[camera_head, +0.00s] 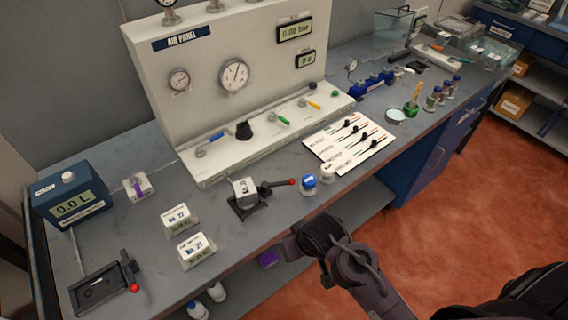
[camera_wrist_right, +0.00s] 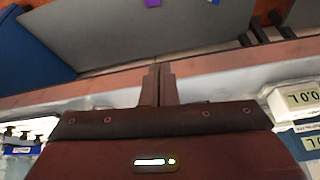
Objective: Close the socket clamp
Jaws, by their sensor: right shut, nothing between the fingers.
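Two black clamps with red-knobbed levers stand on the bench; I cannot tell which is the socket clamp. The middle clamp (camera_head: 246,209) has a white labelled block (camera_head: 244,187) on it, and its lever reaches right to a red knob (camera_head: 292,182). The front-left clamp (camera_head: 97,291) has a flat, dark top, and its lever ends in a red knob (camera_head: 135,288) at its right side. My right gripper (camera_wrist_right: 158,85) is shut and empty at the bench's front edge in the right wrist view. In the head view it is right of and nearer than the middle clamp, apart from it.
A blue meter (camera_head: 72,202) is at the left and the air panel (camera_head: 236,75) behind. A lower shelf (camera_head: 345,215) runs beneath.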

